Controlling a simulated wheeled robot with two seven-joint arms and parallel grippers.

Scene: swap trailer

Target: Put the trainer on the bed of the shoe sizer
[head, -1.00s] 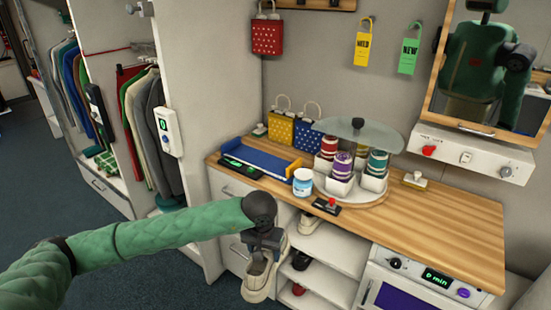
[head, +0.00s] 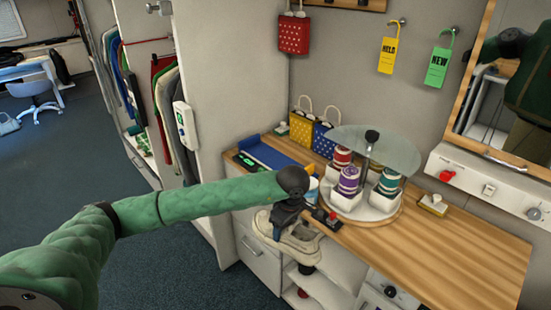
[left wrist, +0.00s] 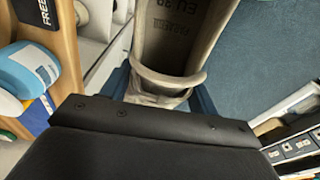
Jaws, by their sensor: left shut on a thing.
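My left gripper (head: 283,222) is shut on the beige trainer (head: 301,247) and holds it in the air in front of the counter's front edge. The trainer also shows in the left wrist view (left wrist: 178,45), its opening facing the camera and an "EU 38" mark inside. The shoe sizer has a blue bed (head: 268,150) and a black strip with a green display. It lies on the counter behind my left forearm, which hides its near part. The trainer is apart from the sizer. My right gripper is not in view.
A carousel with thread spools (head: 349,180) under a glass disc stands on the wooden counter (head: 440,245). A white-and-blue tub (left wrist: 25,70) sits near the counter edge. Yellow and blue bags (head: 301,125) stand behind the sizer.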

